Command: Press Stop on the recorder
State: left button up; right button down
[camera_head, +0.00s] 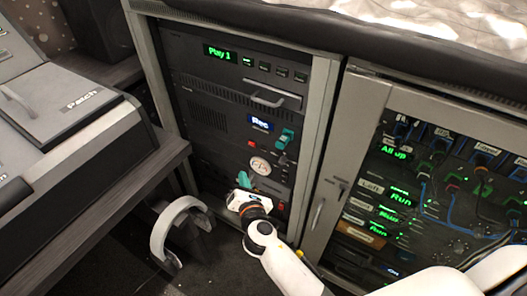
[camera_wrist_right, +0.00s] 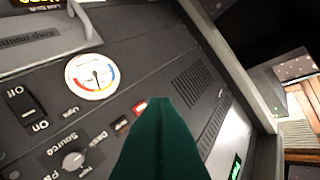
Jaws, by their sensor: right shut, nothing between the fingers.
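The rack's recorder (camera_head: 225,130) shows a blue "Rec" display (camera_head: 260,124) in the head view. A small red button (camera_head: 251,143) sits under that display; I cannot read a Stop label on any button. My right gripper (camera_head: 243,179) is low in front of the rack, below and left of the round gauge (camera_head: 260,166). Its dark green fingers are together and empty. In the wrist view the fingertips (camera_wrist_right: 157,101) cover part of the panel, beside a small red control (camera_wrist_right: 140,107). I cannot tell whether they touch it. My left gripper is not in view.
A player with a green "Play 1" display (camera_head: 221,53) is at the rack top, above a drawer handle (camera_head: 268,99). A second cabinet (camera_head: 333,150) with cables stands right. A desk (camera_head: 100,215) with a "Patch" console is left. A pale curved object (camera_head: 172,225) stands before the rack.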

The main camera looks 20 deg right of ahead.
jog(key=shift+d, duration=0.1)
send_near(258, 147)
jog(key=w+a, duration=0.1)
jog(key=w, duration=0.2)
pick_arm(q)
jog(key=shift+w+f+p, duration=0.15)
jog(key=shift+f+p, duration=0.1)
jog(key=shift+p, duration=0.15)
pick_arm(e)
jog(key=shift+w+d+f, duration=0.4)
jog(key=shift+w+f, duration=0.05)
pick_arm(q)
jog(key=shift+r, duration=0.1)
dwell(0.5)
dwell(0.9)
pick_arm(e)
jog(key=shift+w+d, duration=0.25)
jog(key=shift+d, duration=0.1)
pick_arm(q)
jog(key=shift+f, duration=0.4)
